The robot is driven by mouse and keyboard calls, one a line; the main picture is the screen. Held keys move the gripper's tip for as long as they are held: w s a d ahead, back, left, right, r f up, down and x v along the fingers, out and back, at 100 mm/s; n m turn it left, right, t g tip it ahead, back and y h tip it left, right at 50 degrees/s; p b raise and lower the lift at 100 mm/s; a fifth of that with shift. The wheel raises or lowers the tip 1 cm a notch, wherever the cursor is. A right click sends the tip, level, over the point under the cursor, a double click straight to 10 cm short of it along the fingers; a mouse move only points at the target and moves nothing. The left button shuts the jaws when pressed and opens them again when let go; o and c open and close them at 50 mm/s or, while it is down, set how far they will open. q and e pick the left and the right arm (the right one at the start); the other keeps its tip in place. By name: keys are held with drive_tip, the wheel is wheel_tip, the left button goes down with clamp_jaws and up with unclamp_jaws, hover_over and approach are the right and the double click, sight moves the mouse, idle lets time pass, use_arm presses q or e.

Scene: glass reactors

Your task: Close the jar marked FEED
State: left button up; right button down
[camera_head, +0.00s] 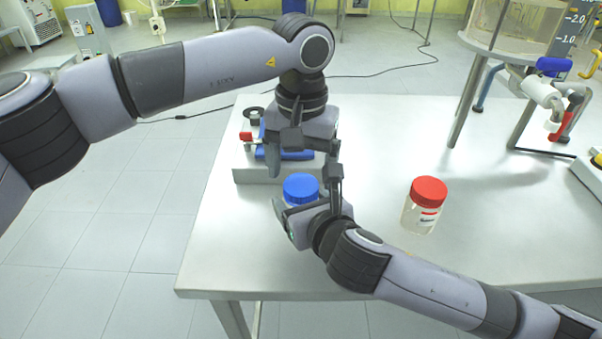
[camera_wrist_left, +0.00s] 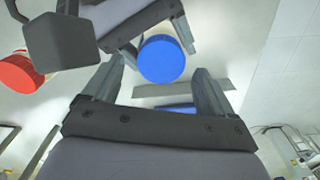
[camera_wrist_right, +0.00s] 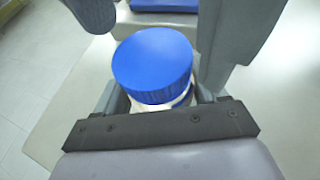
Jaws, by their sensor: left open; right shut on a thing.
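A jar with a blue lid (camera_head: 301,187) stands near the left part of the table. In the right wrist view the blue lid (camera_wrist_right: 152,65) sits on top of the jar's pale body (camera_wrist_right: 170,103); I cannot tell how tight it is. My right gripper (camera_head: 308,203) is shut around the jar below the lid. My left gripper (camera_head: 304,166) is open, pointing down above the lid; in the left wrist view the lid (camera_wrist_left: 162,59) shows beyond and between its fingertips (camera_wrist_left: 158,72). A jar with a red lid (camera_head: 428,190) stands apart to the right. No marking is readable as FEED.
A grey block (camera_head: 250,174) with blue and red parts lies just behind the blue-lidded jar. A glass vessel (camera_head: 508,25) on metal legs, with pipes, stands at the back right. The table (camera_head: 500,215) is clear around the red-lidded jar.

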use_arm(q)
wheel_tip(320, 180, up, 2)
drive_tip(key=shift+r, duration=0.25)
drive_tip(key=shift+c, duration=0.4)
